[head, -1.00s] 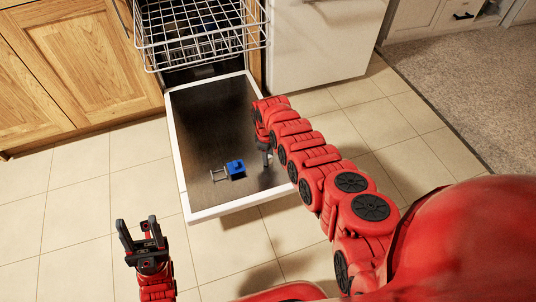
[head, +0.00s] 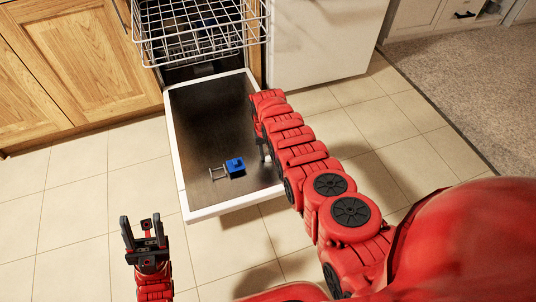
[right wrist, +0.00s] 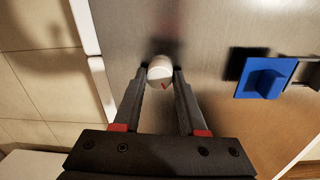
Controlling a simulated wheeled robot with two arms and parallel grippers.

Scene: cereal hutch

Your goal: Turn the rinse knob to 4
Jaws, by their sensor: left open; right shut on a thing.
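The rinse knob (right wrist: 160,72) is a small white cylinder with a red mark. It stands on the metal inner face of the open dishwasher door (head: 212,122). My right gripper (right wrist: 160,76) has its fingers on either side of the knob and is shut on it. The red mark shows on the knob's lower side in the right wrist view. No numbers around the knob can be read. In the head view my right arm mostly hides this spot. My left gripper (head: 143,232) is open and empty above the floor, left of the door.
A white wire rack (head: 200,30) juts out above the door. The tiled floor around is clear.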

